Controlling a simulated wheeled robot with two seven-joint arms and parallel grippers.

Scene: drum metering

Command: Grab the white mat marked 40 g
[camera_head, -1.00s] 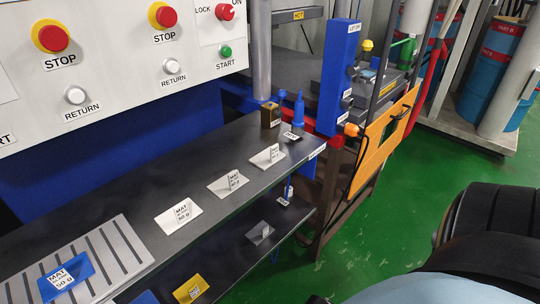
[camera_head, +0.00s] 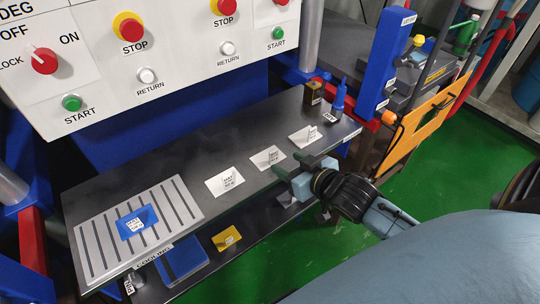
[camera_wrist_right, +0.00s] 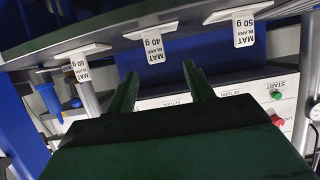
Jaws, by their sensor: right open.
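In the right wrist view, this mat (camera_wrist_right: 138,33) appears upside down, beyond and above the fingertips. My right gripper (camera_head: 288,165) is at the shelf's front edge, just right of and in front of the 40 g mat. Its two green fingers (camera_wrist_right: 160,75) are apart with nothing between them. In the head view the gripper appears close to the mat; I cannot tell whether they touch. My left gripper is not in view.
White mats marked 50 g (camera_head: 222,185) and 60 g (camera_head: 302,138) flank it. A blue mat (camera_head: 130,228) lies on the slotted plate (camera_head: 180,205) at left. A blue bottle (camera_head: 339,98) and brown block (camera_head: 312,92) stand at right. A lower shelf holds a yellow mat (camera_head: 226,241).

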